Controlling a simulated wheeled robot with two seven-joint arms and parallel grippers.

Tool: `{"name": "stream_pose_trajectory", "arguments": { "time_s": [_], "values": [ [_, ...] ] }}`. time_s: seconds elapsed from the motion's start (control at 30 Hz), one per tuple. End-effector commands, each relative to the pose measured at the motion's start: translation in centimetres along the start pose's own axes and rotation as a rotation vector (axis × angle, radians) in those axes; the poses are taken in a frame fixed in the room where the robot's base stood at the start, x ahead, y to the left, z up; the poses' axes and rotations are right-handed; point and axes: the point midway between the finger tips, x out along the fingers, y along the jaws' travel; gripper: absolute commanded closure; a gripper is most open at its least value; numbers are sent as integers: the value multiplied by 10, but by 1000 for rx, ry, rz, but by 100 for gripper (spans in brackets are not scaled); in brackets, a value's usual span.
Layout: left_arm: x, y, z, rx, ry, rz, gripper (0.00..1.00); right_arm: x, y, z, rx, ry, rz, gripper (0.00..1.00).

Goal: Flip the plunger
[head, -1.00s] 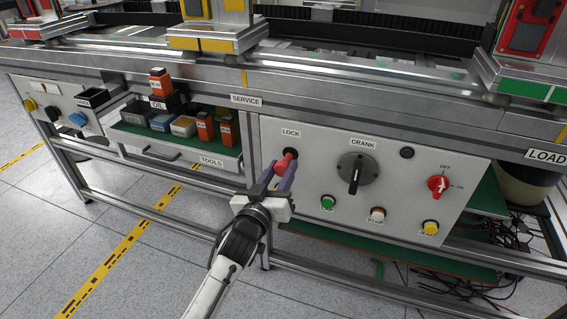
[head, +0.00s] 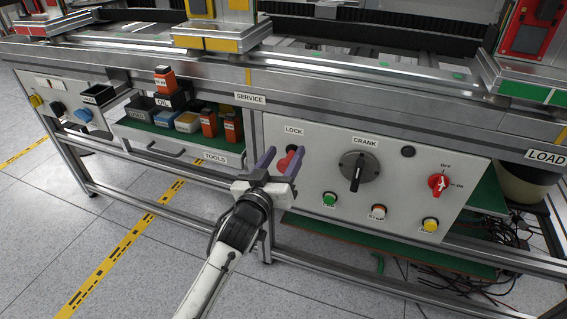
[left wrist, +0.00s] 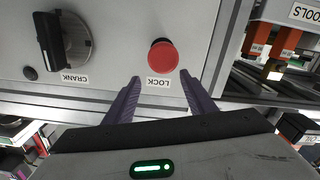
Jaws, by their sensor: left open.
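The plunger is a red round knob (head: 286,163) under the LOCK label on the pale grey panel. In the left wrist view its round red face (left wrist: 163,55) shows whole, just beyond the fingertips. My left gripper (head: 284,153) is open, with its two purple fingers pointing at the panel on either side of the knob. In the left wrist view the open fingers (left wrist: 162,80) hold nothing, and the knob lies roughly midway between their lines. In the head view the fingers partly hide the knob and its stem. My right gripper is not in view.
To the right on the panel are a black crank dial (head: 358,172) and a red rotary switch (head: 438,184). A tools tray (head: 180,145) with bins and boxes stands left. Floor in front is clear.

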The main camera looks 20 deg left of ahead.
Motion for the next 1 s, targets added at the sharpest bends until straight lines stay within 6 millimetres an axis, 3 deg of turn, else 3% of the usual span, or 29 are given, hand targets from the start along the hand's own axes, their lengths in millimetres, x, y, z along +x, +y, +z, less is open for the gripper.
{"name": "stream_pose_trajectory", "arguments": {
  "time_s": [0.03,0.13,0.4,0.87,1.0],
  "values": [
    [0,4,-16,1,3,2,50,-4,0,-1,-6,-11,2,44],
    [0,9,-34,2,3,2,50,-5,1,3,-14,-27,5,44],
    [0,16,-58,1,0,1,50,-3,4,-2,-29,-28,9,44],
    [-1,16,-57,1,-4,0,50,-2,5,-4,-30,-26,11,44],
    [-20,11,-35,28,-73,-7,50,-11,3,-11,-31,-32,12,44]
  ]
}}
